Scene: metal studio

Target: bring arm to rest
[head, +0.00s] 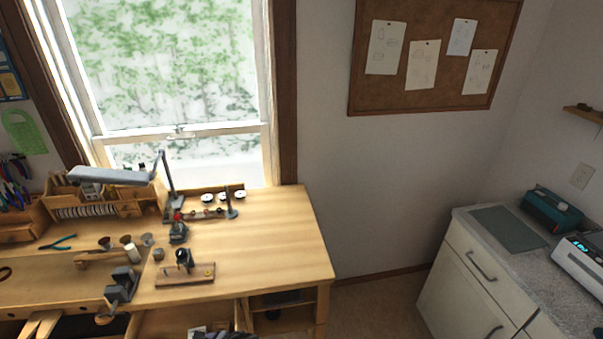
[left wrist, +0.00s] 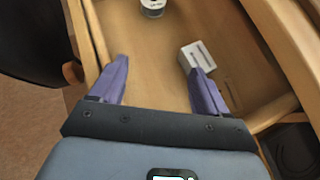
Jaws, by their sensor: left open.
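My left gripper (left wrist: 158,68) is open, its two purple fingers spread wide with nothing between them. It is over a pale wooden drawer or tray. A small white block (left wrist: 197,56) with slots is in the drawer, close by the right fingertip; I cannot tell whether they touch. A small white jar with a dark label (left wrist: 153,7) is farther in, cut by the top edge. In the head view only a dark bit of what looks like my left gripper shows at the bottom edge, below the workbench. My right gripper is in neither view.
The wooden workbench (head: 285,240) carries a lamp (head: 110,175), a vise (head: 122,284), a small wooden stand (head: 185,277) and several small tools. Its right part is clear. A white cabinet (head: 470,270) stands at right, with open floor (head: 375,300) between.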

